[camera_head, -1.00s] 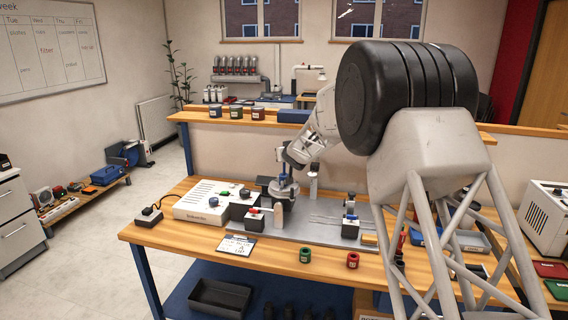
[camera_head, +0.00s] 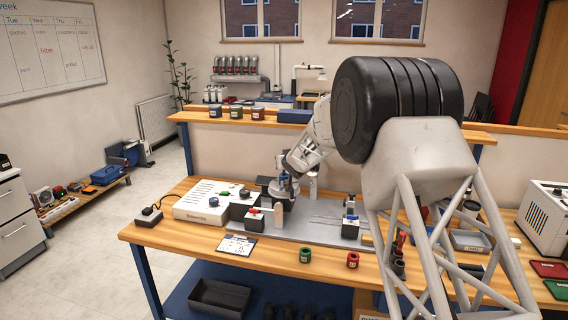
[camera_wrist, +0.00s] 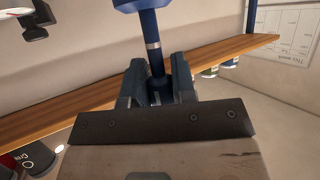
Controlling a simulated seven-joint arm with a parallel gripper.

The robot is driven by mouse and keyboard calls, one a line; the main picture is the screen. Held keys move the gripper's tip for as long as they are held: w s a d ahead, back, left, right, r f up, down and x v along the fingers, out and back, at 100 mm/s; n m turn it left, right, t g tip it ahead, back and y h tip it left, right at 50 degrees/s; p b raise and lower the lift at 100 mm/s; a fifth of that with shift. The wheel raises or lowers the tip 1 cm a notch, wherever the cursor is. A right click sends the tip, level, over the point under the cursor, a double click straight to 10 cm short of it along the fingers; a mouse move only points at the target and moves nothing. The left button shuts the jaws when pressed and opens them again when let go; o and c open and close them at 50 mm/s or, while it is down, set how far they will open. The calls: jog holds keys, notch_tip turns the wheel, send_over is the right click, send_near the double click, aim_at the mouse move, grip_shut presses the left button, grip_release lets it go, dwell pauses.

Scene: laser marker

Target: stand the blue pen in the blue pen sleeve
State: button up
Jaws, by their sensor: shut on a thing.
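My gripper (camera_wrist: 156,85) is shut on the blue pen (camera_wrist: 154,45) in the wrist view. The pen's dark blue shaft, with a silver band, stands out between the two fingers, and a wider blue end shows at the top edge. In the head view my gripper (camera_head: 284,184) is small, over the back of the grey plate on the bench, beside a dark fixture. I cannot make out the pen's lower end there. I cannot identify the blue pen sleeve with certainty.
A white control box (camera_head: 203,203) stands left of the grey plate (camera_head: 300,228). A printed card (camera_head: 236,245) lies in front. Several jars stand on the back shelf. My own arm hides the bench's right part.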

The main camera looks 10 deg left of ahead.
jog(key=shift+f, duration=0.15)
jog(key=o, duration=0.9)
jog(key=shift+v, duration=6.1)
